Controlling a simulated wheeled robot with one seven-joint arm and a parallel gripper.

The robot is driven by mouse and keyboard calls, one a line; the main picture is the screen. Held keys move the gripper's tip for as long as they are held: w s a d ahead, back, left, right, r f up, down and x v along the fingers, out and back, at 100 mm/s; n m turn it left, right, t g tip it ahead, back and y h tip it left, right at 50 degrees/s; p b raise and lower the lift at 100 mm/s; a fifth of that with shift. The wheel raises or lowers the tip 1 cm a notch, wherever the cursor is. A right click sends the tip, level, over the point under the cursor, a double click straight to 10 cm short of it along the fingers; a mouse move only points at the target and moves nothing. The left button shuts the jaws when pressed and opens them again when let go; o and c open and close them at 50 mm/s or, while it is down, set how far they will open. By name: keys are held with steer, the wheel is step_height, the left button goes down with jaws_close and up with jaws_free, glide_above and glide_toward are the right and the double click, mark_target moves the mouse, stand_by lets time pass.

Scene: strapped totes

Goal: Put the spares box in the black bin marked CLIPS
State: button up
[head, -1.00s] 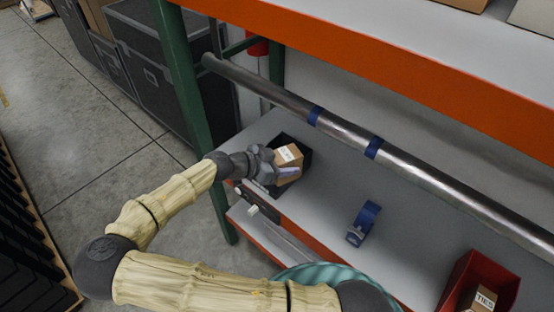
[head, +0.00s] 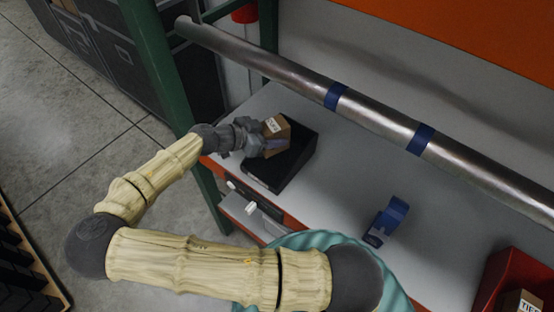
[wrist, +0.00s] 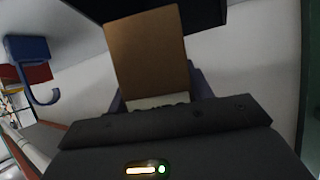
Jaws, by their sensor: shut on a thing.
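A brown cardboard spares box (head: 271,127) with a white label is held in my gripper (head: 262,143), above the back left part of a black bin (head: 284,172). The bin stands on the grey shelf near its left end, and no marking on it is readable. I cannot tell how high the box is above the bin. In the wrist view, the box (wrist: 150,52) stands upright beyond the gripper body, with part of its white label showing. The dark bin (wrist: 215,12) shows behind it at the top. The fingertips are mostly hidden.
A blue tape dispenser (head: 387,222) stands on the shelf to the right. A red bin (head: 497,277) with a labelled box (head: 522,301) is at the lower right. A metal pipe (head: 300,80) with blue bands crosses above the shelf. A green post (head: 160,75) stands left.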

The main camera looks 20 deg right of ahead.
steer(key=shift+s+r, duration=0.1)
steer(key=shift+s, duration=0.1)
steer(key=shift+f, duration=0.3)
steer(key=p, duration=0.2)
glide_above(273, 167)
steer(key=shift+w+f, duration=0.15)
steer(key=shift+f, duration=2.65)
steer(key=shift+f+p, duration=0.55)
steer(key=shift+f, duration=1.35)
steer(key=o, duration=1.1)
steer(key=b+v, duration=0.4)
steer(key=v, duration=0.8)
